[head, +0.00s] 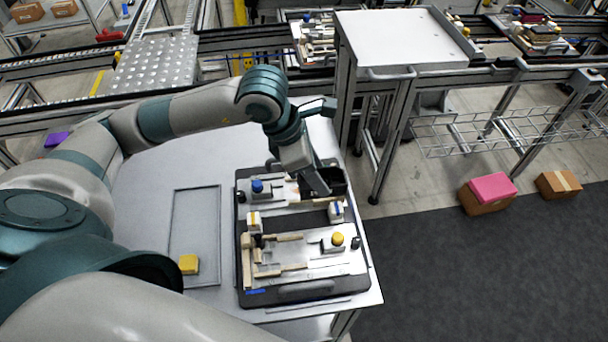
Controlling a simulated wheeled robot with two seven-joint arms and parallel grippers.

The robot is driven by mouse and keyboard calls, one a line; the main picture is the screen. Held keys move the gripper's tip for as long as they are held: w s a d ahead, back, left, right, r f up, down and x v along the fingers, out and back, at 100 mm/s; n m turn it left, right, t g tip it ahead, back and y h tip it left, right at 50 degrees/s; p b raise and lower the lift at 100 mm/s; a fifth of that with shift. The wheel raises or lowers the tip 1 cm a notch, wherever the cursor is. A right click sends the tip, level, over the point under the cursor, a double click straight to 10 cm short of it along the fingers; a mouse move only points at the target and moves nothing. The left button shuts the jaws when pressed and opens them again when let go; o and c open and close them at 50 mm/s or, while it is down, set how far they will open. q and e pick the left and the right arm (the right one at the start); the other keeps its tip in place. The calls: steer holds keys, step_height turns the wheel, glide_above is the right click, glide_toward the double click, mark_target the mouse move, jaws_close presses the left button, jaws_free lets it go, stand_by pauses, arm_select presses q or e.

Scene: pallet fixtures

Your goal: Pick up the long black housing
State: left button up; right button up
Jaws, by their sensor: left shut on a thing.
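The long black housing (338,181) is at the far right corner of the pallet fixture (240,276), partly hidden by my gripper. My left gripper (319,187) reaches down over it from above and is shut on it. I cannot tell whether the housing still touches the fixture. My right gripper is out of view.
The fixture holds a blue knob (257,186), a yellow knob (337,239) and pale blocks. It lies on a grey table (140,188). Left of it is a shallow tray (181,215) with a yellow block (189,264). A white-topped cart (395,40) stands behind.

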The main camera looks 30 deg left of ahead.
arm_select(q)
steer(key=s+d+r+b, duration=0.1)
steer(key=s+d+r, duration=0.1)
steer(key=d, duration=0.3)
steer(key=shift+s+d+r+b, duration=0.2)
steer(key=shift+d+r+b, duration=0.1)
steer(key=shift+r, duration=0.6)
steer(key=shift+a+f, duration=0.1)
steer(key=shift+a, duration=0.05)
